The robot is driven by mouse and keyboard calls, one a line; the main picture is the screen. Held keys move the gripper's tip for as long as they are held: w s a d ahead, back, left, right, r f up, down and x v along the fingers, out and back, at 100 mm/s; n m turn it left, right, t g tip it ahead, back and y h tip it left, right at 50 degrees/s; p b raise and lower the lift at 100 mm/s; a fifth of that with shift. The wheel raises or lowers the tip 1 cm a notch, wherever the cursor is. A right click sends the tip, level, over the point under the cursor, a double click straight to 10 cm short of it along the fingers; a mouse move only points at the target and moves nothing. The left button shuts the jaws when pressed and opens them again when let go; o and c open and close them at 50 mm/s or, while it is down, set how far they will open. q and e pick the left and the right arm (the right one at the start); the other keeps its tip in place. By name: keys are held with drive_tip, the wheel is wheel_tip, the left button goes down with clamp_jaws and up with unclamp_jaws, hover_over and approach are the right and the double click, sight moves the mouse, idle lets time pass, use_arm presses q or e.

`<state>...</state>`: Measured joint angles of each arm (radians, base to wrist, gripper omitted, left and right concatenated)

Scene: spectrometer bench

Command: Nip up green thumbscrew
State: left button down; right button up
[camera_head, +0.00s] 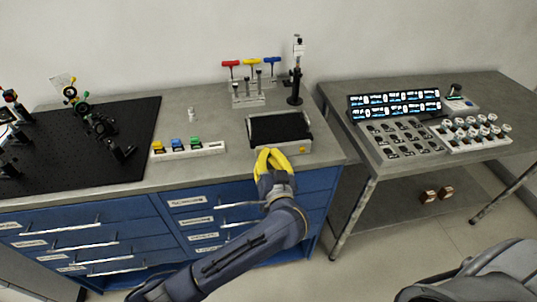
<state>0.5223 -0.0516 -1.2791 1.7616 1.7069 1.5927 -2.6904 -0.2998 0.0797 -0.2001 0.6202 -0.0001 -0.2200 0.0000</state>
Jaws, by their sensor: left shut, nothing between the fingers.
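My left gripper (268,153) has yellow fingers, which are shut with nothing between them. It is at the front edge of the grey bench top, just in front of the black-topped tray (250,117). A thumbscrew is too small to make out for sure there. A white strip (211,150) holds a yellow, a blue and a green piece (196,141), left of my gripper. My right gripper is not in view.
T-handle drivers (251,61) in red, yellow and blue stand in a rack at the back, beside a black post (296,88). A second table (349,150) at the right holds lit displays (394,105) and trays of small parts.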

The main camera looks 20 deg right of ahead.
use_arm(q)
drive_tip(key=c, duration=2.1)
unclamp_jaws()
drive_tip(key=shift+r, duration=0.1)
drive_tip(key=o, duration=0.7)
drive_tip(key=shift+s, duration=0.1)
drive_tip(key=s, duration=0.4)
drive_tip(key=s+a, duration=0.1)
drive_tip(key=s, duration=0.6)
drive_tip(key=shift+s+a, duration=0.2)
drive_tip(key=shift+s, duration=0.15)
